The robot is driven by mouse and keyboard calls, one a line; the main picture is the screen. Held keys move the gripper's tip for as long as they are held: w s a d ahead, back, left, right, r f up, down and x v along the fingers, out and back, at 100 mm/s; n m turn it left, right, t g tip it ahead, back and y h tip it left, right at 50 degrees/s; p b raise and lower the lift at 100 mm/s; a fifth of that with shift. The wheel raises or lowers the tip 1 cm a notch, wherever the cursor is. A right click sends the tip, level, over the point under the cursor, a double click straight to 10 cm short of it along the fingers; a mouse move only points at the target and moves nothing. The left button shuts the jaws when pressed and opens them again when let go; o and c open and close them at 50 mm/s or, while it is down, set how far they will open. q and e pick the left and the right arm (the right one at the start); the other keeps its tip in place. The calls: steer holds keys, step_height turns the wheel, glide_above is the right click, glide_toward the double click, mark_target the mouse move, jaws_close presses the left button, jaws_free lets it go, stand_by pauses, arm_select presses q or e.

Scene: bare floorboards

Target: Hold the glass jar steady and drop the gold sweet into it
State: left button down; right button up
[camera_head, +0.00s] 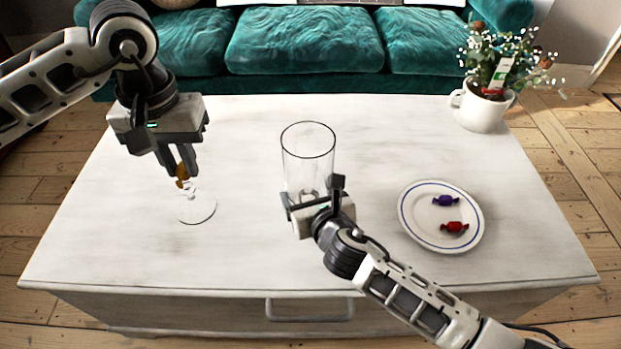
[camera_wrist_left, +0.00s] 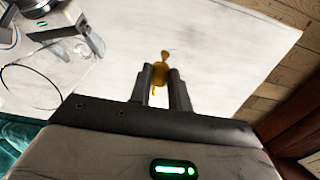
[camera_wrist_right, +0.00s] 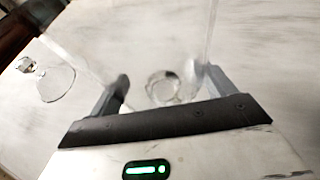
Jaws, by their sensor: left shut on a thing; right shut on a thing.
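The clear glass jar (camera_head: 308,150) stands upright and open-topped on the white table, left of the plate. My right gripper (camera_head: 312,195) is shut on the jar low down; in the right wrist view its fingers (camera_wrist_right: 167,76) lie on either side of the jar, with the round glass base (camera_wrist_right: 163,88) between them. My left gripper (camera_head: 178,170) is shut on the gold sweet (camera_head: 182,170) and holds it above the table, left of the jar.
A clear glass disc with a knob, like a lid (camera_head: 197,210), lies below the left gripper. A blue-rimmed white plate (camera_head: 418,222) on the right holds a purple sweet (camera_head: 446,201) and a red sweet (camera_head: 455,227). A potted plant (camera_head: 482,108) stands at the back right corner.

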stand_by(0.3)
arm_select(q)
steer(key=w+d+r, duration=0.3)
steer(key=w+d, duration=0.1)
steer(key=d, duration=0.5)
steer(key=w+d+r, duration=0.3)
steer(key=w+d, duration=0.1)
steer(key=d, duration=0.4)
steer(key=shift+s+f, duration=0.2)
steer(key=shift+f, duration=2.65)
steer(key=c, duration=1.2)
jaws_free()
steer(key=shift+c, duration=0.2)
step_height(320, 180, up, 12)
